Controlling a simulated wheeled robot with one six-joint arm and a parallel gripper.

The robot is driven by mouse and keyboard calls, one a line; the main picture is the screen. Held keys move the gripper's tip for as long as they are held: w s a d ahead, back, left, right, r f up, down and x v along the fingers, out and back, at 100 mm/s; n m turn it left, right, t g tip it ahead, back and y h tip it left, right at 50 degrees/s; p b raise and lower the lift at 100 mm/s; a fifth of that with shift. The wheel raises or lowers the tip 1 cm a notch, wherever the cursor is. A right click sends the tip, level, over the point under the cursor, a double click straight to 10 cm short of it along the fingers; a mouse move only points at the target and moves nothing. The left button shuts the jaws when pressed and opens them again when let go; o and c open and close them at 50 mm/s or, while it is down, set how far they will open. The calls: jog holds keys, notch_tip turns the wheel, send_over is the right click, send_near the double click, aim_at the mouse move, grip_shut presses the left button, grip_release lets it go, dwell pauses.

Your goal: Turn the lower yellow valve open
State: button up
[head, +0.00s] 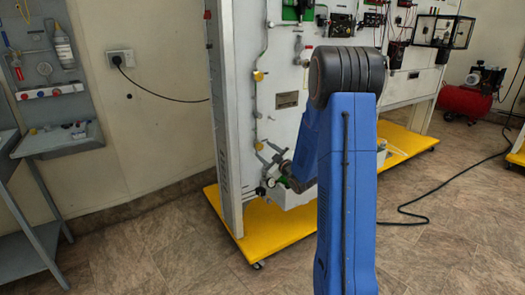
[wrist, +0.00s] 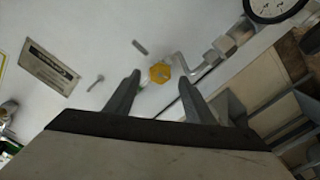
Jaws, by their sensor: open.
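The lower yellow valve (head: 259,146) sits on the left part of the grey panel, on a thin vertical pipe. In the wrist view a yellow octagonal valve knob (wrist: 160,73) shows in the gap between my fingertips, near their ends. My gripper (wrist: 160,78) is open, with one finger on each side of the knob's line. I see no clear contact, and the remaining distance is hard to tell. In the head view my gripper (head: 269,158) is small, just below and right of the lower valve. My blue arm hides part of the panel.
Another yellow valve (head: 258,75) is higher on the same pipe. A round gauge (wrist: 275,6) is at the wrist view's top right, and a label plate (wrist: 49,68) at its left. The panel stands on a yellow base (head: 262,230). Open floor lies in front.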

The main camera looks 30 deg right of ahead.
jog(key=s, duration=1.4)
jog(key=shift+d, duration=0.2)
jog(key=shift+s, duration=0.1)
